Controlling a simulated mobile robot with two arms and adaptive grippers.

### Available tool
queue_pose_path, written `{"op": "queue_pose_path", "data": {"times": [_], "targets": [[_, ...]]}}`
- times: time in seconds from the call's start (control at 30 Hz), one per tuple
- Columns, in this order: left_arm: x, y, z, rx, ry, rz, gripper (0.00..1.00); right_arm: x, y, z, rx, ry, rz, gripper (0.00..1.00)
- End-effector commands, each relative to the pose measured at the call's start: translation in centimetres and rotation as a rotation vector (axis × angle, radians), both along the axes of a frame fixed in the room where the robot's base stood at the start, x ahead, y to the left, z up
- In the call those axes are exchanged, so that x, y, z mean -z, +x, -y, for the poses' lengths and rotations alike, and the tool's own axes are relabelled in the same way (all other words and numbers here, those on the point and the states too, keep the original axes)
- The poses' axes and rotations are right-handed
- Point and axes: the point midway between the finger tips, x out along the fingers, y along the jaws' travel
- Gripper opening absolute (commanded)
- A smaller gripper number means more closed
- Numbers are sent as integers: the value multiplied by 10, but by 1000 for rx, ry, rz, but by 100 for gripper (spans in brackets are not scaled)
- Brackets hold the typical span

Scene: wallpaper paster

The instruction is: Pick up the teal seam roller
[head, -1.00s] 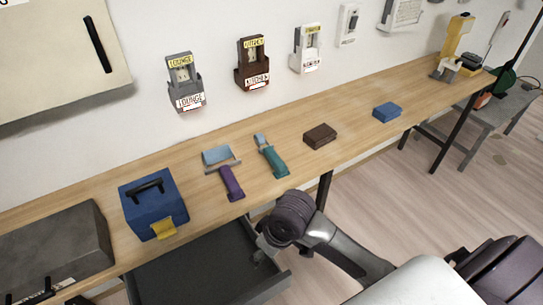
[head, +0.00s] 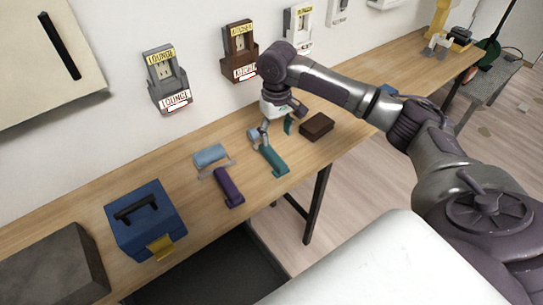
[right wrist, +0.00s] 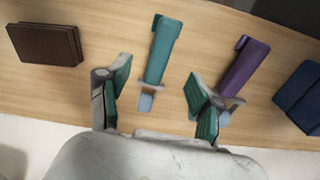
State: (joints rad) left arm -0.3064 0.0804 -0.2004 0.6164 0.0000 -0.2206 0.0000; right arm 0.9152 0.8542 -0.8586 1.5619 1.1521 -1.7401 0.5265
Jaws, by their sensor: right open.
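The teal seam roller (head: 272,160) lies on the wooden bench, its handle toward the front edge and its pale blue roller end toward the wall. In the right wrist view the teal handle (right wrist: 163,48) points away from my gripper. My right gripper (head: 275,128) is open and empty above the roller's wall-side end. In the wrist view its teal-padded fingers (right wrist: 157,78) stand apart, with the roller between them in the picture; I see no contact. My left gripper is not in view.
A purple-handled roller (head: 228,187) lies left of the teal one, a dark brown block (head: 316,126) right of it. A blue box (head: 143,222) stands further left. Holders, including a grey one (head: 167,78), hang on the wall behind. A dark open drawer (head: 220,270) is below the bench.

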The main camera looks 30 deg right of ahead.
Motion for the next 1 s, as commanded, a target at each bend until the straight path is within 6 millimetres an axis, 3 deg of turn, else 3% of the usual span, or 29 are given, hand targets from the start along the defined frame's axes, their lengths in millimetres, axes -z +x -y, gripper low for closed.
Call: {"op": "queue_pose_path", "data": {"times": [0.2, 0.43, 0.7, 1.0], "targets": [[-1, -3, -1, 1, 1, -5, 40, 38, 0, -1, -1, 0, 0, 65], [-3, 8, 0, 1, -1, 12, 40, 54, 0, -1, -2, 0, 0, 65], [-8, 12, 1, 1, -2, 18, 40, 92, 0, -3, -3, -1, 0, 65], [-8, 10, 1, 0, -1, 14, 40, 99, 0, -3, -3, -1, 3, 65]]}}
